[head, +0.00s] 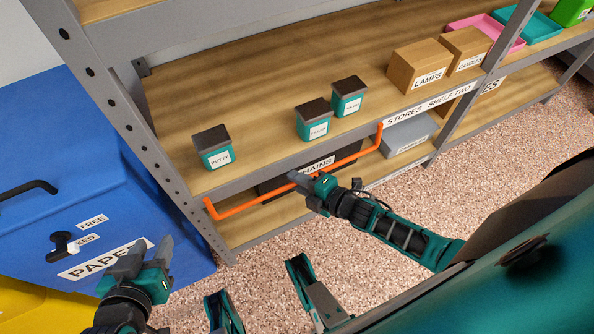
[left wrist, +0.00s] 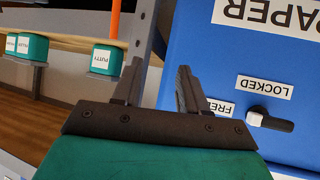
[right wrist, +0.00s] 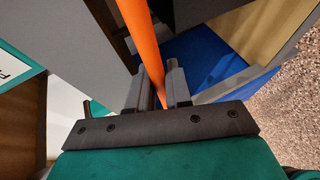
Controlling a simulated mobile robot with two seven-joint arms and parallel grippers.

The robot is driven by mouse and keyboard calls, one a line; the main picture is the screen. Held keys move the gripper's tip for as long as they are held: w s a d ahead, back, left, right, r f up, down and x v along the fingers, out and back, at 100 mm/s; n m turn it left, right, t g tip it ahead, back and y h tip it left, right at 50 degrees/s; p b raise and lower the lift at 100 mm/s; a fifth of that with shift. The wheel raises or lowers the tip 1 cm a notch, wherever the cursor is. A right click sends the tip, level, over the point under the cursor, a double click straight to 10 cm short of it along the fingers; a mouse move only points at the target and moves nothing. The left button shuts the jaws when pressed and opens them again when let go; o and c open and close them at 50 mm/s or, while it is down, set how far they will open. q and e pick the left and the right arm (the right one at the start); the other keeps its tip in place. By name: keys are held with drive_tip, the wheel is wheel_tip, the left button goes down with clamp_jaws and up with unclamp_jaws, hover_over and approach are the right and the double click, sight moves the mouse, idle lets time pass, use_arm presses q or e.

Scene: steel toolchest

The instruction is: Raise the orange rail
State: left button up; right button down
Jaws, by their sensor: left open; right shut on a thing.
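The orange rail (head: 258,203) is a bent bar across the front of the wooden shelf, with its ends turned up at the shelf edge. It hangs a little below the shelf's front edge. My right gripper (head: 301,179) is shut on the rail near its middle; the right wrist view shows the rail (right wrist: 143,40) running between the fingers (right wrist: 159,88). My left gripper (head: 152,256) is open and empty, in front of the blue bin and apart from the rail. The left wrist view shows its spread fingers (left wrist: 158,90) and an orange bar (left wrist: 115,20) at the top.
Teal tins labelled putty (head: 213,148), filler (head: 313,120) and another (head: 348,97) stand on the shelf behind the rail. Cardboard boxes (head: 418,66) stand further right. A dark bin (head: 272,185) sits behind the rail below. The blue bin (head: 85,170) stands at left.

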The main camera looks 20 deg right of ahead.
use_arm(q)
wheel_tip(320, 180, up, 9)
drive_tip(key=a+p, duration=0.1)
drive_tip(key=p, duration=0.9)
drive_tip(key=shift+s+a, duration=0.15)
drive_tip(key=shift+s, duration=0.2)
use_arm(e)
drive_tip(key=s+g, duration=0.1)
drive_tip(key=s+r+m+g, duration=0.1)
drive_tip(key=g, duration=0.1)
drive_tip(key=s+g+h, duration=0.1)
drive_tip(key=shift+s+d+r+g, duration=0.15)
drive_tip(key=shift+r+g, duration=0.1)
drive_tip(key=shift+g, duration=0.15)
use_arm(q)
drive_tip(key=shift+s+a+f, duration=0.15)
use_arm(e)
drive_tip(key=shift+f, duration=0.1)
drive_tip(key=c, duration=1.4)
unclamp_jaws()
drive_tip(key=shift+s, duration=0.1)
use_arm(q)
drive_tip(key=a+r+p, duration=0.1)
drive_tip(key=p, duration=0.1)
drive_tip(key=s+a+r+y+p, duration=0.1)
drive_tip(key=p, duration=0.2)
drive_tip(key=shift+r, duration=0.35)
use_arm(e)
drive_tip(key=v, duration=1.3)
